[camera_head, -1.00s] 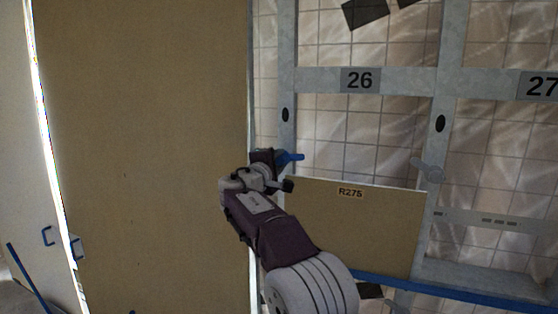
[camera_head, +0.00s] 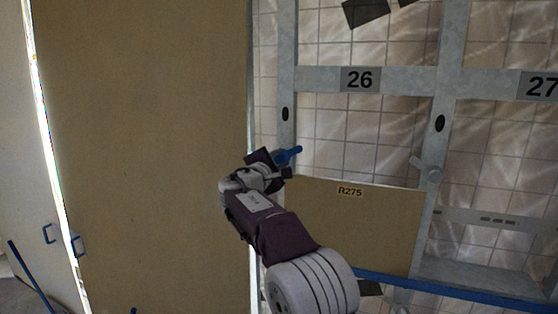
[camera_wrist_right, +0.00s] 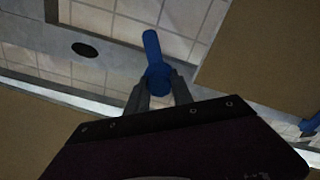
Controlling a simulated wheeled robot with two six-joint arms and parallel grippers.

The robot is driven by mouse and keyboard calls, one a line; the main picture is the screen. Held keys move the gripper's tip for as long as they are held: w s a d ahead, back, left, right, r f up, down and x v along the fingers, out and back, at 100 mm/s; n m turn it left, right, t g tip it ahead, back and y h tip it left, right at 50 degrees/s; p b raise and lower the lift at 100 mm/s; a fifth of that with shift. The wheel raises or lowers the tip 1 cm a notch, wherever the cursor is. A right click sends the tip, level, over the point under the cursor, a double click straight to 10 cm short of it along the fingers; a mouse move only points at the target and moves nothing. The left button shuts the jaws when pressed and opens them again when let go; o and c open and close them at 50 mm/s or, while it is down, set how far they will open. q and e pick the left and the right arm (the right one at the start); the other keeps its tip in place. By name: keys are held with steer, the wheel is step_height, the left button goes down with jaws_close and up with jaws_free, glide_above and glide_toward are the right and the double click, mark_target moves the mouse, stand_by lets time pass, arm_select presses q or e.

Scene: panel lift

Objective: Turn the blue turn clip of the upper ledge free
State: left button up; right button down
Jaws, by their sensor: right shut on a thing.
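The blue turn clip (camera_head: 289,156) is on the left post of bay 26, by the top left corner of the panel marked R275 (camera_head: 352,222). It now slants up to the right in the head view. My right gripper (camera_head: 277,162) is at the clip. In the right wrist view the fingers (camera_wrist_right: 160,92) are shut on the lower, round part of the blue clip (camera_wrist_right: 153,58), and its arm sticks out beyond them. A grey clip (camera_head: 428,169) is on the right post. My left gripper is not in view.
A large tan board (camera_head: 140,150) stands close on the left of my right arm. A blue ledge (camera_head: 460,293) runs below the R275 panel. The frame's crossbar (camera_head: 410,82) carries the number 26. The tiled opening above the panel is clear.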

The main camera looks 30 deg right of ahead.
steer(key=c, duration=1.1)
jaws_free()
steer(key=b+v, duration=0.3)
steer(key=v, duration=0.6)
steer(key=shift+d, duration=0.15)
